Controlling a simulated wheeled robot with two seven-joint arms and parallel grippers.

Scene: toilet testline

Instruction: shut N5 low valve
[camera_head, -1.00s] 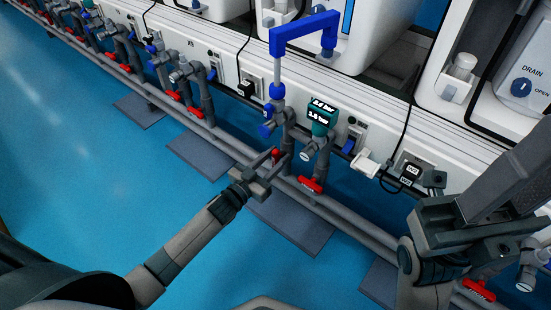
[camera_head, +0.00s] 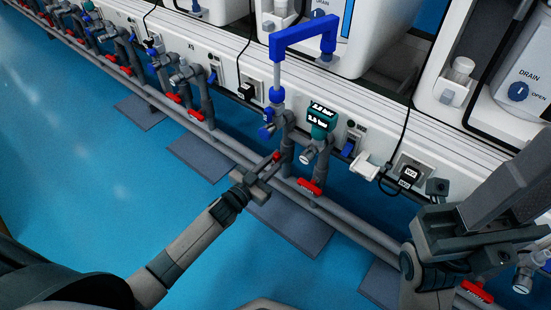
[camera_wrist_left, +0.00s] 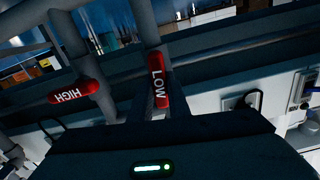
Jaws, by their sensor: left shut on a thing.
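The low valve's red handle (camera_wrist_left: 157,80), lettered LOW, stands lengthwise along its grey pipe in the left wrist view. In the head view only a small red part of the handle (camera_head: 276,157) shows at the fingertips. My left gripper (camera_head: 271,163) is shut on this handle; its dark fingers (camera_wrist_left: 158,98) flank the handle in the wrist view and hide its lower part. The red HIGH handle (camera_wrist_left: 73,92) lies across its pipe, to the left in the wrist view. My right gripper (camera_head: 475,225) is at the lower right, away from the valve; its jaw state is unclear.
A teal gauge (camera_head: 321,116) stands just right of the low valve's pipe. A blue elbow pipe (camera_head: 303,33) rises above. Another red handle (camera_head: 310,187) sits on the lower right pipe. Grey horizontal pipes run along the white bench. The blue floor at left is open.

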